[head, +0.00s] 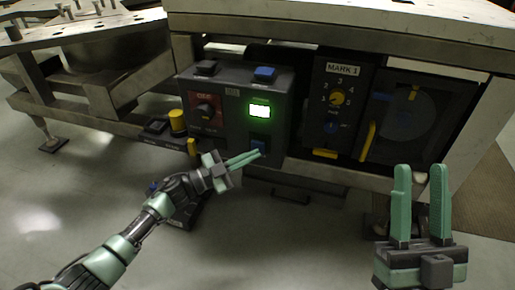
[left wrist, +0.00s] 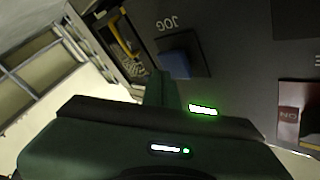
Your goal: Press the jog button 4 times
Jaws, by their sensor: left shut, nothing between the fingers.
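The blue jog button (head: 258,143) is on the front of the dark control box (head: 232,135), below a lit green display (head: 259,111). In the left wrist view the blue button (left wrist: 180,55) sits beside the label JOG. My left gripper (head: 257,154) is shut and empty, its fingertips at the lower edge of the button. In the left wrist view a dark finger reaches up to the button and hides part of it. I cannot tell whether the tips touch it. My right gripper (head: 421,170) is open and empty, apart from the panels at the right.
A black button (head: 206,67) and a blue button (head: 265,73) top the box. A red panel with a black knob (head: 205,108) is left of the display. A yellow cylinder (head: 177,121) stands left.

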